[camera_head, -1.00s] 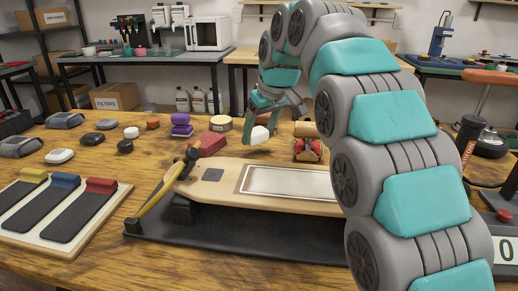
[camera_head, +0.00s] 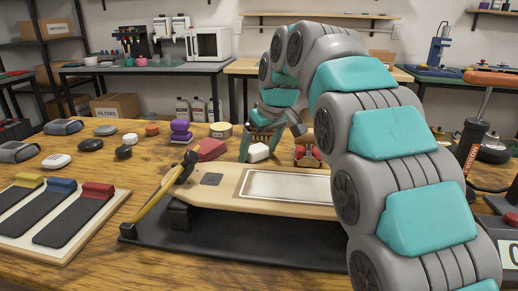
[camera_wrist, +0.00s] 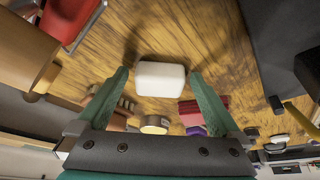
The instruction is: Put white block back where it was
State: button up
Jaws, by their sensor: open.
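The white block (camera_head: 258,152) is a small rounded block. It appears to rest on the wooden table, behind the skateboard deck, between the red block and a red-and-tan item. My gripper (camera_head: 262,138) is right at it, pointing down. In the wrist view the white block (camera_wrist: 160,78) lies between the tips of the two green fingers of my gripper (camera_wrist: 159,75). The fingers are spread, with a narrow gap on each side of the block. The head view partly hides the fingers behind the block.
The skateboard deck (camera_head: 215,190) stands on a black mat in front, with a yellow-handled hammer (camera_head: 155,205) at its left end. Close by are a red block (camera_head: 209,150), a tape roll (camera_head: 221,130), purple pieces (camera_head: 181,131) and the red-and-tan item (camera_head: 307,155).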

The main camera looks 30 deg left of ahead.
jog(key=p+v, duration=0.5)
jog(key=v, duration=0.7)
jog(key=shift+d, duration=0.1)
